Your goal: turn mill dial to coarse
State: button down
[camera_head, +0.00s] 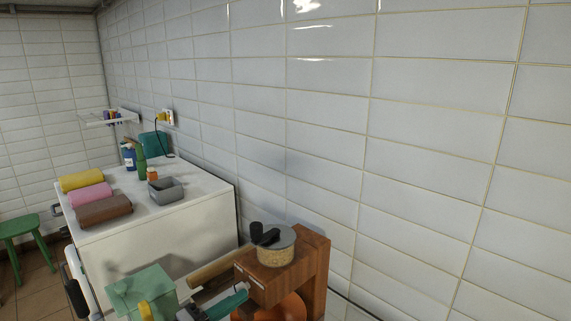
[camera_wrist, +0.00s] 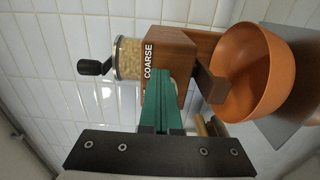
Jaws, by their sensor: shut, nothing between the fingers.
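The wooden mill (camera_head: 285,286) stands at the lower middle in the head view, with a clear hopper of grain (camera_head: 276,256) and a black crank (camera_head: 264,236) on top. In the wrist view the mill body (camera_wrist: 178,52) lies sideways, with the white word COARSE (camera_wrist: 149,60) on its edge. My gripper (camera_wrist: 160,78) is shut and empty, its green fingertips at the mill's front face beside that word. It also shows in the head view (camera_head: 244,290). I cannot make out the dial; the fingers may cover it. An orange bowl (camera_wrist: 252,72) sits under the wooden spout (camera_wrist: 211,83).
A white-topped chest (camera_head: 190,212) stands left of the mill. It carries rolled towels (camera_head: 90,196), bottles (camera_head: 140,165) and a grey tray (camera_head: 166,193). The tiled wall rises close behind the mill. A green stool (camera_head: 20,228) stands at far left.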

jog(key=shift+f, duration=1)
jog(key=shift+s+d+f, duration=0.1)
jog(key=shift+s+d, duration=0.05)
jog(key=v, duration=0.6)
jog(key=shift+s, duration=0.15)
